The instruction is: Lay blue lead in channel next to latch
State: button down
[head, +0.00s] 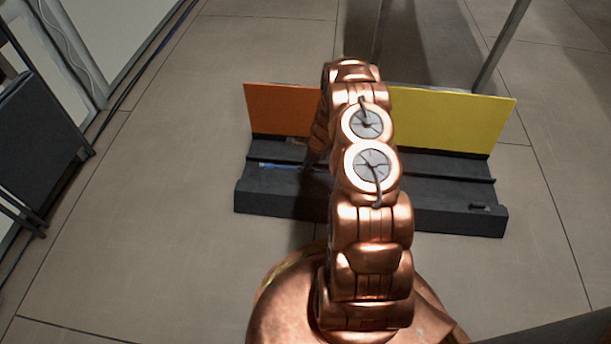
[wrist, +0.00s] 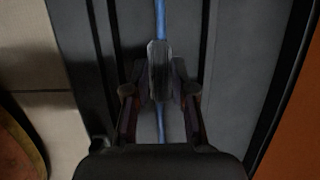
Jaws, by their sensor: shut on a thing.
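The blue lead (wrist: 161,20) runs top to bottom through the wrist view, with a grey sleeve-like piece (wrist: 160,58) around it. My gripper (wrist: 158,80) is shut on that piece, one finger on each side. In the head view a short stretch of the blue lead (head: 279,166) shows at the left of the dark grooved base (head: 440,214). My arm hides much of the gripper and the middle of the base there. Whether the lead touches the base or hangs just above it I cannot tell. A small dark fitting, perhaps the latch (head: 480,207), sits at the base's front right.
An orange panel (head: 280,108) and a yellow panel (head: 450,115) stand upright along the base's back edge. A black framed object (head: 40,130) stands at far left. A metal post (head: 502,45) rises behind the yellow panel. The tiled floor (head: 175,220) around the base is clear.

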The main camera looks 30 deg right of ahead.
aim_at(306, 177)
jog(key=shift+f+b, duration=0.7)
jog(key=shift+f, duration=1.4)
jog(key=shift+f, duration=0.1)
jog(key=c, duration=1)
grip_release()
